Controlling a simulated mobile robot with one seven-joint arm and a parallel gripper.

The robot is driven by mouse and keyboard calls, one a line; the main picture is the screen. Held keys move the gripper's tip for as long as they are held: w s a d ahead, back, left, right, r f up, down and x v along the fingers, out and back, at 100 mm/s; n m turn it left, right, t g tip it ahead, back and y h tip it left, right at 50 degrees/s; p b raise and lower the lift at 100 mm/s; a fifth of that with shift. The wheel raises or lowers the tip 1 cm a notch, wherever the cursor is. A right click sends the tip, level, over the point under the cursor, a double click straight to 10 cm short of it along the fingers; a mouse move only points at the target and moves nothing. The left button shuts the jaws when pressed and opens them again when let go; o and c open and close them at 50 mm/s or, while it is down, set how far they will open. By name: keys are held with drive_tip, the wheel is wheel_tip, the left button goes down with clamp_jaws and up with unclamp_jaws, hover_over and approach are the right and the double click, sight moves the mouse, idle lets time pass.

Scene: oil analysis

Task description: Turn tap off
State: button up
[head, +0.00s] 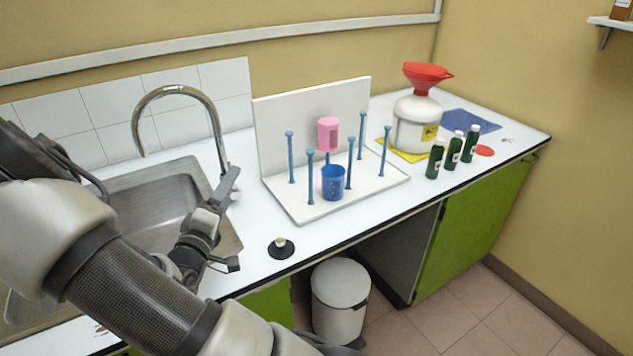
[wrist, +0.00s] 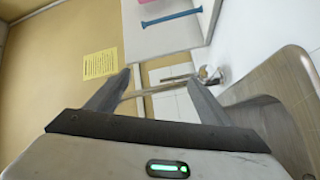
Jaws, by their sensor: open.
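The chrome tap (head: 175,91) arches over the steel sink (head: 150,200) at the left of the counter. Its base is largely hidden behind my gripper (head: 228,182) in the head view, and I cannot make out its handle there. In the wrist view the tap (wrist: 163,87) shows between the fingers, with its base (wrist: 211,74) by the right fingertip. My gripper (wrist: 158,78) is open, with nothing held. It is close to the tap base; I cannot tell whether it touches. I see no clear stream of water.
A white drying rack (head: 310,200) with blue pegs, a pink cup (head: 327,134) and a blue beaker (head: 333,183) stands right of the tap. A black-and-white round piece (head: 281,247) lies near the counter's front edge. Tiled wall (head: 115,105) rises behind.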

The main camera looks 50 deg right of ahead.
drive_tip(key=s+d+m+g+h+p, duration=0.2)
drive_tip(key=s+d+m+g, duration=0.2)
drive_tip(key=d+m+g, duration=0.6)
drive_tip(key=m+g, duration=0.1)
drive_tip(key=m, duration=1)
approach(324, 175)
drive_tip(key=d, duration=0.3)
drive_tip(key=d+p, duration=0.1)
drive_tip(key=d, duration=0.3)
drive_tip(key=shift+s, duration=0.25)
drive_tip(key=shift+s+d+f, duration=0.1)
drive_tip(key=shift+s+d, duration=0.05)
drive_tip(key=shift+d, duration=1.45)
drive_tip(key=shift+s+d+f, duration=0.1)
drive_tip(key=shift+s+d, duration=0.1)
drive_tip(key=shift+d, duration=1.4)
drive_tip(key=c, duration=1.3)
drive_tip(key=shift+o, duration=0.2)
drive_tip(key=shift+r, duration=0.2)
wheel_tip(324, 175, up, 17)
drive_tip(key=p, duration=0.1)
drive_tip(key=shift+r+p, duration=0.2)
drive_tip(key=shift+p, duration=0.1)
drive_tip(key=shift+a+r, duration=0.1)
drive_tip(key=shift+r, duration=0.05)
